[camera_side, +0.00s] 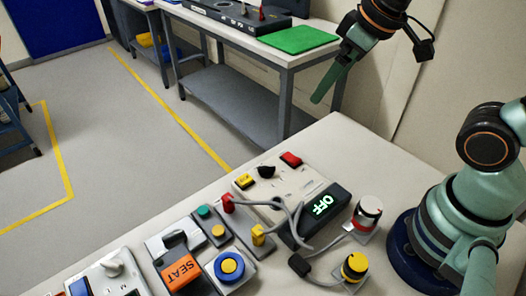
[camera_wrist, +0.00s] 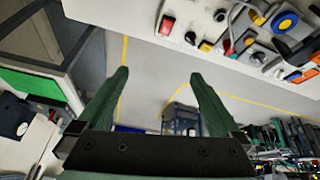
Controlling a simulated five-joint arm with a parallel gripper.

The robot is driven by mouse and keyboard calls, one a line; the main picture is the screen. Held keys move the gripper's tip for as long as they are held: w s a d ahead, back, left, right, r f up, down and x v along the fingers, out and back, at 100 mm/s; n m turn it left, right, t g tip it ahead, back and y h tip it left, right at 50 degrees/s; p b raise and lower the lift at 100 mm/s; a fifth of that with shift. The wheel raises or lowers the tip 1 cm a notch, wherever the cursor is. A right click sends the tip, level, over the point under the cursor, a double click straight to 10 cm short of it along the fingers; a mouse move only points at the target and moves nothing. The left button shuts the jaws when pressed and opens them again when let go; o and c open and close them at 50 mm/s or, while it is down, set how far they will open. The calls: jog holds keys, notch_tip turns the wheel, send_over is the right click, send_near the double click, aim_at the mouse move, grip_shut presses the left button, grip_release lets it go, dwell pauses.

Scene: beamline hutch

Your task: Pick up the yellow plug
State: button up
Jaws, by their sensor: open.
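In the wrist view the yellow plug (camera_wrist: 257,17) shows near the top right edge. A red plug (camera_side: 228,203) stands beside it, to its upper left in the side view. My gripper (camera_side: 318,97) is raised well above and behind the panel in the side view, far from the plug. In the wrist view its two green fingers (camera_wrist: 158,75) are spread apart with nothing between them.
Another bench with a green mat (camera_side: 299,39) stands behind.

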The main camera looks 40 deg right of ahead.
jog(key=d, duration=0.1)
jog(key=d+m, duration=0.2)
jog(key=shift+s+r+t+h, duration=0.1)
jog(key=shift+s+t+h, duration=0.2)
jog(key=shift+t, duration=0.1)
jog(key=shift+c, duration=1.2)
jog(key=shift+d+m, duration=0.2)
jog(key=shift+m, duration=0.1)
jog(key=shift+c, duration=1.4)
jog(key=shift+a, duration=0.1)
jog(key=n+g, duration=0.6)
jog(key=n, duration=1.2)
send_over(258, 229)
notch_tip(258, 229, down, 12)
jog(key=f, duration=0.6)
jog(key=shift+w+a, duration=0.2)
jog(key=shift+s+d+f, duration=0.1)
jog(key=shift+s+f, duration=0.05)
jog(key=shift+f, duration=1.25)
jog(key=shift+s+d+f, duration=0.1)
jog(key=shift+f, duration=1.25)
